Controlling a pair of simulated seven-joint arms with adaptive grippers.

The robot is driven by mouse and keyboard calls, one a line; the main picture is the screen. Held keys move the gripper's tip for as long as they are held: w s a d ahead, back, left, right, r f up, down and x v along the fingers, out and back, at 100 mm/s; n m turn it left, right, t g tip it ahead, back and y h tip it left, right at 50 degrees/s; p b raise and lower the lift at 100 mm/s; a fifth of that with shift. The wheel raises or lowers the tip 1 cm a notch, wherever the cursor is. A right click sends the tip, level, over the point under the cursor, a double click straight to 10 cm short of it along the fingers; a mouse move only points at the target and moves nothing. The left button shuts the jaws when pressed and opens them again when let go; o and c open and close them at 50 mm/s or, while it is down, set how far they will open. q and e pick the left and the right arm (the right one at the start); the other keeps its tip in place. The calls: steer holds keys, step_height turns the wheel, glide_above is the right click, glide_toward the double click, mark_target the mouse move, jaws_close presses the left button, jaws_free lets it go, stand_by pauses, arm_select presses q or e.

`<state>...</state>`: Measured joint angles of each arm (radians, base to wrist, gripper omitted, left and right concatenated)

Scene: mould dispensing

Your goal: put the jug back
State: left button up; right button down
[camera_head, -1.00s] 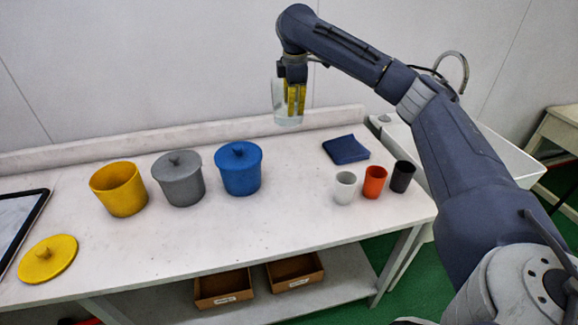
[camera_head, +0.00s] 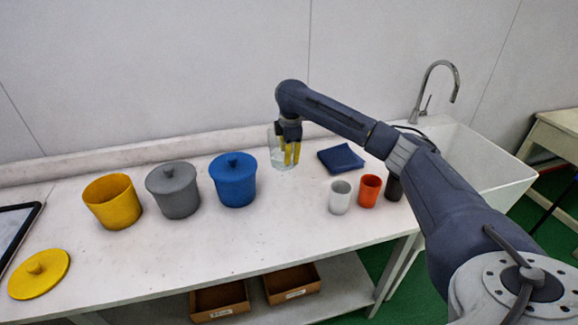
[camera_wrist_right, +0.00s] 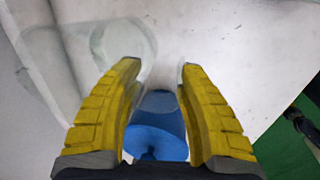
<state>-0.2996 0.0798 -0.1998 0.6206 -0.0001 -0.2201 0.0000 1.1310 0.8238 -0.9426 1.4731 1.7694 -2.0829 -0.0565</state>
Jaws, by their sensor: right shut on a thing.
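The clear jug (camera_head: 277,152) is upright at the back of the white table, just right of the blue pot. Its base is at or very near the table top; I cannot tell whether it touches. My right gripper (camera_head: 290,158), with yellow fingers, is shut on the jug at its front right side. In the right wrist view the fingers (camera_wrist_right: 160,65) stand apart, with faint clear outlines of the jug (camera_wrist_right: 125,42) around and beyond them. The part between the fingers is hard to make out. My left gripper is not in view.
Left of the jug are a blue lidded pot (camera_head: 235,182), a grey lidded pot (camera_head: 174,192) and an open yellow pot (camera_head: 112,204); its lid (camera_head: 38,274) lies in front. A blue cloth (camera_head: 341,158) and white, orange and black cups (camera_head: 340,198) are to the right, before the sink (camera_head: 500,170).

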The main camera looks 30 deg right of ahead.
steer(key=shift+s+a+x, duration=0.1)
steer(key=shift+s+x, duration=0.05)
steer(key=shift+x, duration=0.7)
steer(key=shift+s+a+x, duration=0.1)
steer(key=shift+s+x, duration=0.1)
steer(key=shift+x, duration=0.6)
steer(key=shift+s+x, duration=0.15)
steer(key=shift+x, duration=0.7)
steer(key=shift+f, duration=0.2)
steer(key=c, duration=0.9)
jaws_free()
steer(key=shift+f, duration=0.1)
steer(key=shift+o, duration=0.2)
steer(key=v, duration=1.2)
